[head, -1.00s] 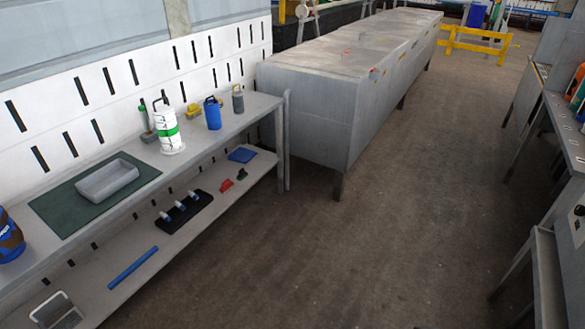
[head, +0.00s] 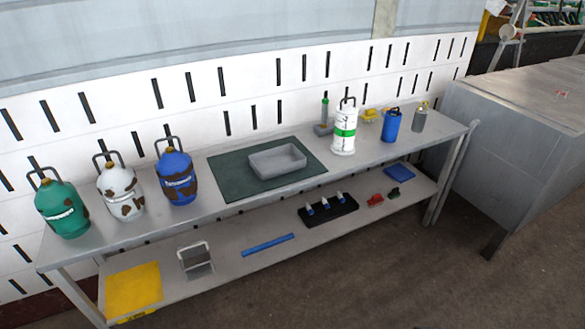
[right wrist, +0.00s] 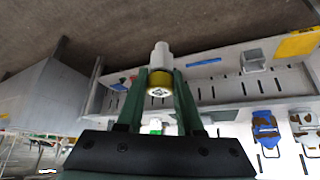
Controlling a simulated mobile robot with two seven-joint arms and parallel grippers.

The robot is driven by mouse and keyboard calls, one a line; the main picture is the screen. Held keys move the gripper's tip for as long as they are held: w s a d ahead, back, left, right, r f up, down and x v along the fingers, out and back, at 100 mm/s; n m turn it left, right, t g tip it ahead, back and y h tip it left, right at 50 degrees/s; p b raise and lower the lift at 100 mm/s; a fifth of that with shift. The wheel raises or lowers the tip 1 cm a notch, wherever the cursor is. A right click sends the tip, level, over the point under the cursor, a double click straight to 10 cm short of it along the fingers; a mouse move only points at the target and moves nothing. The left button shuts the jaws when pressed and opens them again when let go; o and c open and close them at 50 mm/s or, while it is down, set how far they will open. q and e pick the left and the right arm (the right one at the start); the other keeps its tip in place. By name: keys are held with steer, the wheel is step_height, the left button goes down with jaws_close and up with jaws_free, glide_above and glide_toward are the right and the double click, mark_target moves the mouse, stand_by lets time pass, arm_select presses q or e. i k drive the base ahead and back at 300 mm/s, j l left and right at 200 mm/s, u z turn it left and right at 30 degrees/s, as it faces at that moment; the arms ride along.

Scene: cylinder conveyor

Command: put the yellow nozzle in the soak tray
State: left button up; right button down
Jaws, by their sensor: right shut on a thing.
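The soak tray is most likely the shallow grey tray (head: 290,172) on a dark green mat (head: 228,184) on the bench top, in the middle of the head view. It looks empty. The yellow nozzle (right wrist: 160,77), with a white tip section, is in the right wrist view. My right gripper (right wrist: 161,86) is shut on it, with a dark green finger on each side. The held nozzle is apart from the bench, which shows behind it. Neither gripper shows in the head view, and my left gripper is out of sight.
Green, white and blue cylinders stand on the bench (head: 105,238) left of the mat. A white canister with a green band (head: 344,130) and a blue can (head: 391,125) stand right of it. The lower shelf holds a black rack (head: 328,212) and a yellow sheet (head: 133,288).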

mark_target(277, 166)
steer(key=i+j+u, duration=0.2)
steer(key=i+u, duration=0.55)
steer(key=i, duration=0.7)
steer(key=j+u, duration=0.05)
steer(key=j, duration=0.05)
